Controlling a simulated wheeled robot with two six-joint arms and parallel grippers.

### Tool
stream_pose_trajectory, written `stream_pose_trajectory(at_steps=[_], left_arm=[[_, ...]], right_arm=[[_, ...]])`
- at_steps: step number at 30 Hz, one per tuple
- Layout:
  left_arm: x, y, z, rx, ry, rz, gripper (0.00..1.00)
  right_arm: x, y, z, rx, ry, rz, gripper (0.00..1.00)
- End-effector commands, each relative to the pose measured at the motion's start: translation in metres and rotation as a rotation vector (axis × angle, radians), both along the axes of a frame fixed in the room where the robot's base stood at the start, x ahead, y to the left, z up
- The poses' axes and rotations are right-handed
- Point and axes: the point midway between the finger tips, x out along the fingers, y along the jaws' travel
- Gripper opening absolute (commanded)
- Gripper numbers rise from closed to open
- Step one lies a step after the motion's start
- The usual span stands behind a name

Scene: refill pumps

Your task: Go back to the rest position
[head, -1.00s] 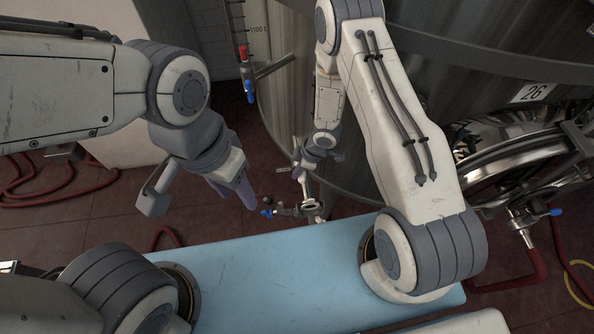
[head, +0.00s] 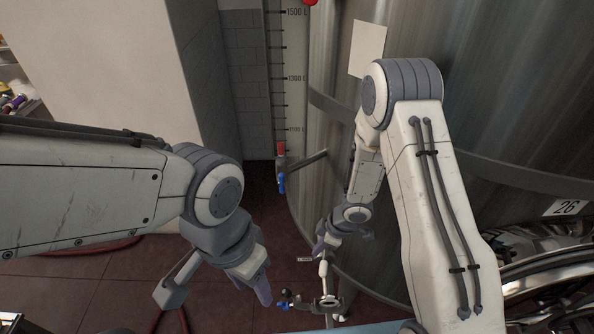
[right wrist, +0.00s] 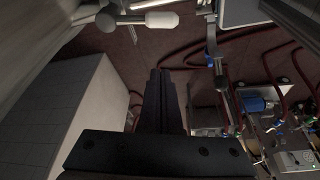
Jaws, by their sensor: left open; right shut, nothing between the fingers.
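My left gripper (head: 262,287) hangs from the left arm in the head view, pointing down over the red floor. Its jaws are open and I see nothing in them. My right gripper (right wrist: 161,98) shows in the right wrist view with its dark fingers together and empty. In the head view the right arm reaches far forward beside the tank, and its gripper end is small and partly hidden there.
The large steel tank (head: 320,175) stands close to my right arm. A valve with a blue handle (head: 285,294) sits low near both grippers. A level scale (head: 291,70) and a pale wall block (head: 100,80) stand behind. Red hoses (right wrist: 190,52) lie on the floor.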

Motion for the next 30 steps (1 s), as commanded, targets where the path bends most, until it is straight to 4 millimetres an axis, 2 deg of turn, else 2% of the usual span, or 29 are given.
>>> stream_pose_trajectory(at_steps=[4, 7, 11, 14, 17, 20, 21, 27, 30], left_arm=[[0.000, 0.000, -0.001, 0.000, 0.000, 0.000, 0.50], [0.000, 0.000, -0.006, 0.000, 0.000, 0.000, 0.50], [0.000, 0.000, -0.018, 0.000, 0.000, 0.001, 0.50], [0.000, 0.000, -0.029, 0.000, 0.000, 0.001, 0.50], [0.000, 0.000, -0.039, 0.000, 0.000, 0.002, 0.50], [0.000, 0.000, -0.049, 0.000, 0.000, 0.002, 0.50], [0.000, 0.000, -0.053, 0.000, 0.000, 0.003, 0.50], [0.000, 0.000, -0.067, 0.000, 0.000, 0.003, 0.50], [0.000, 0.000, -0.071, 0.000, 0.000, 0.004, 0.50]], right_arm=[[0.002, 0.000, 0.002, -0.008, -0.007, -0.005, 0.00], [0.011, 0.001, 0.014, -0.052, -0.040, -0.034, 0.00], [0.024, 0.003, 0.052, -0.156, -0.112, -0.131, 0.00], [0.019, 0.007, 0.090, -0.229, -0.150, -0.240, 0.00], [-0.005, 0.013, 0.124, -0.271, -0.151, -0.348, 0.00], [-0.042, 0.021, 0.151, -0.280, -0.113, -0.447, 0.00], [-0.060, 0.025, 0.160, -0.277, -0.089, -0.479, 0.00], [-0.155, 0.043, 0.187, -0.226, 0.087, -0.570, 0.00], [-0.188, 0.048, 0.193, -0.204, 0.164, -0.578, 0.00]])
